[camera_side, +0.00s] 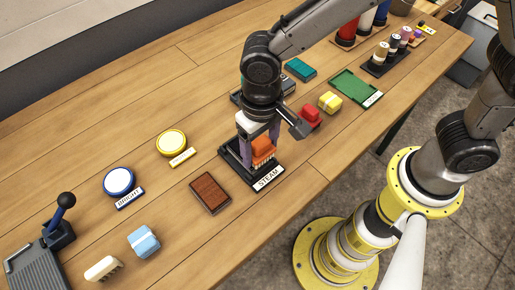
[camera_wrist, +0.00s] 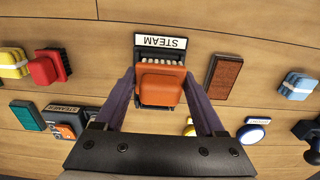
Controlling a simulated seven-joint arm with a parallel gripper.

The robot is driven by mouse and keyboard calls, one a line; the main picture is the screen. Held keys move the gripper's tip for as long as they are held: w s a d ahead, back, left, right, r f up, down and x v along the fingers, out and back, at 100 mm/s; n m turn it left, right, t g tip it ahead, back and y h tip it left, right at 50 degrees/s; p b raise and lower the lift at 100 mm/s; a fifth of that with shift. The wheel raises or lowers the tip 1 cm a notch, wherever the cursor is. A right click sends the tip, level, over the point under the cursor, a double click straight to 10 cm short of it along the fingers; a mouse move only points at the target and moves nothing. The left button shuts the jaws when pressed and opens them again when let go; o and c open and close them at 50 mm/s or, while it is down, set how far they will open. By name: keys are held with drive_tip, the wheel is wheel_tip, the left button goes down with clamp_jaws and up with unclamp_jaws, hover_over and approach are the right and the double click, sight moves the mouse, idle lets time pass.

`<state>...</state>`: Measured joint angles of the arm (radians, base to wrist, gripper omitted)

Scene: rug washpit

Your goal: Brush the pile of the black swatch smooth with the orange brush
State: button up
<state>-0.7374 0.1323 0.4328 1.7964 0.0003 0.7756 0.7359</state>
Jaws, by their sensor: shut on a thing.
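The orange brush (camera_side: 263,147) is between the fingers of my gripper (camera_side: 259,140), which is shut on it. In the wrist view the orange brush (camera_wrist: 162,84) has its pale bristles toward the STEAM label, between my two purple-grey fingers (camera_wrist: 162,98). Brush and fingers are over a black framed pad (camera_side: 231,160) labelled STEAM. The black pad (camera_wrist: 160,56) shows in the wrist view around the brush. I cannot tell whether the black swatch lies on it, since the brush and gripper hide most of it, nor whether the bristles touch.
A brown swatch (camera_side: 210,193) lies just left of the pad. Red (camera_side: 310,117) and yellow (camera_side: 330,102) brushes and a green tray (camera_side: 355,88) are to the right. Round white-topped blue (camera_side: 119,182) and yellow (camera_side: 171,142) buttons stand left. A blue block (camera_side: 143,242) and lever (camera_side: 62,215) are farther left.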

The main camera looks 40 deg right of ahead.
drive_tip(key=shift+r, duration=2.75)
